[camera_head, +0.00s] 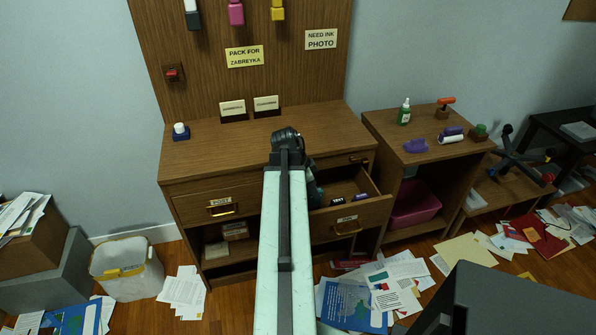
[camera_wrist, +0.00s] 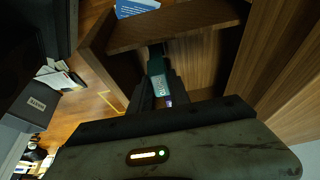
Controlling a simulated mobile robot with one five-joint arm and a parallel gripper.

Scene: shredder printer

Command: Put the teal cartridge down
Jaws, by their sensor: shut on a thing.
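The teal cartridge (camera_wrist: 157,68) is between the fingers of my gripper (camera_wrist: 160,88) in the wrist view, and the gripper is shut on it. A pale label shows on its near end. It is held over or in the open right-hand drawer (camera_head: 372,212) of the wooden desk; whether it touches the drawer floor I cannot tell. In the head view my arm covers most of the gripper and the drawer's left part. Small dark cartridges (camera_head: 337,202) lie in the drawer, one with a purple part (camera_head: 360,197).
The left drawer (camera_head: 222,207) is shut. Papers (camera_head: 385,285) litter the floor.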

